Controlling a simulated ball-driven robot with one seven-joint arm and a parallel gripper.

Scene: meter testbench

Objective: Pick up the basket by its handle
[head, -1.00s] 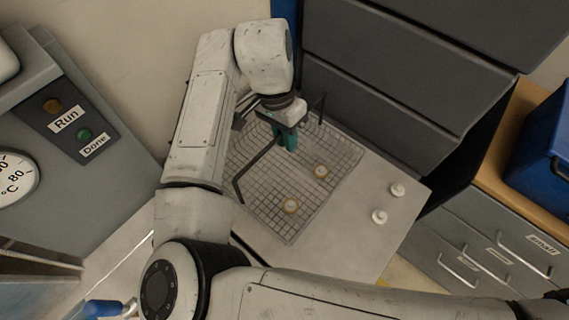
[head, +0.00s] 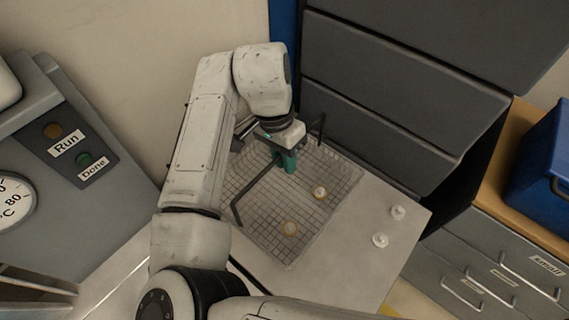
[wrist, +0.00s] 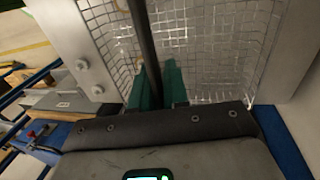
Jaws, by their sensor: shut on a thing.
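The basket (head: 268,216) is a grey wire-mesh tray sitting on a light tabletop; its mesh also fills the upper part of the wrist view (wrist: 208,45). Its dark bar handle (head: 254,188) stands up and spans above the basket. My gripper (head: 286,163) has green fingers and is shut on the handle near its middle. In the wrist view, the handle (wrist: 142,40) runs down between the two green fingers (wrist: 158,85). Two small round pale pieces with tan rims, one nearer (head: 290,229) and one farther (head: 320,192), lie in the basket.
Two white round knobs (head: 380,240) sit on the tabletop (head: 335,265) right of the basket. Dark grey drawers (head: 385,120) stand close behind it. A panel with Run and Done buttons (head: 70,145) is at left. A blue bin (head: 540,155) is at far right.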

